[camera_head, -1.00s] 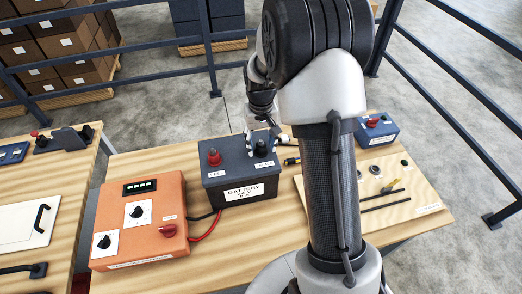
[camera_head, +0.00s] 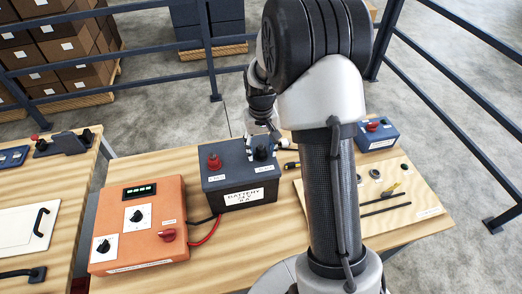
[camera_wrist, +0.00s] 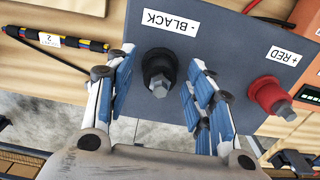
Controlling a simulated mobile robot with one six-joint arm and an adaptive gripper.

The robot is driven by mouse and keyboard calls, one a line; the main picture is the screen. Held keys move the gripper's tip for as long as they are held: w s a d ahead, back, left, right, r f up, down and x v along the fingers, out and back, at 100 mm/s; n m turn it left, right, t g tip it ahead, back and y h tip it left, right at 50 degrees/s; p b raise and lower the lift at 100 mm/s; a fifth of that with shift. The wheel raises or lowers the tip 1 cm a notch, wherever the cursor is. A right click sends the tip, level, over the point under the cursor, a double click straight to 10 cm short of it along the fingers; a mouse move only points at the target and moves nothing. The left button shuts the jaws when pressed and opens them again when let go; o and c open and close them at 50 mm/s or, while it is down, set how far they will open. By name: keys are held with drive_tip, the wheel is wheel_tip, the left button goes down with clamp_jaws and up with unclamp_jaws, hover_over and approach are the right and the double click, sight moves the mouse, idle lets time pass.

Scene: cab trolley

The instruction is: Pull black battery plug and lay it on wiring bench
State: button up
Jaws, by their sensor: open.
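The black battery plug (camera_wrist: 159,73) sits on the dark blue battery, under the label "- BLACK". In the head view the plug (camera_head: 262,152) stands upright on the right side of the battery (camera_head: 240,185). My gripper (camera_wrist: 155,85) is open, with one blue-padded finger on each side of the plug and gaps visible. In the head view my gripper (camera_head: 262,137) is just behind and around the plug, partly hidden by my arm. The red plug (camera_wrist: 270,97) stands on the other side; it also shows in the head view (camera_head: 214,161). The wooden wiring bench (camera_head: 140,170) carries the battery.
An orange box (camera_head: 140,225) with knobs stands left of the battery, wired to it. A pale board (camera_head: 415,205) with small parts lies at the right. A small blue box (camera_head: 377,135) stands behind it. A striped cable (camera_wrist: 60,40) lies near the battery.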

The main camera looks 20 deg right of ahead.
sight(261, 145)
drive_tip(key=shift+c, duration=0.3)
clamp_jaws()
idle(0.4)
drive_tip(key=shift+r, duration=0.1)
drive_tip(key=shift+r+p, duration=2.15)
drive_tip(key=shift+r, duration=0.8)
drive_tip(key=shift+f, duration=0.1)
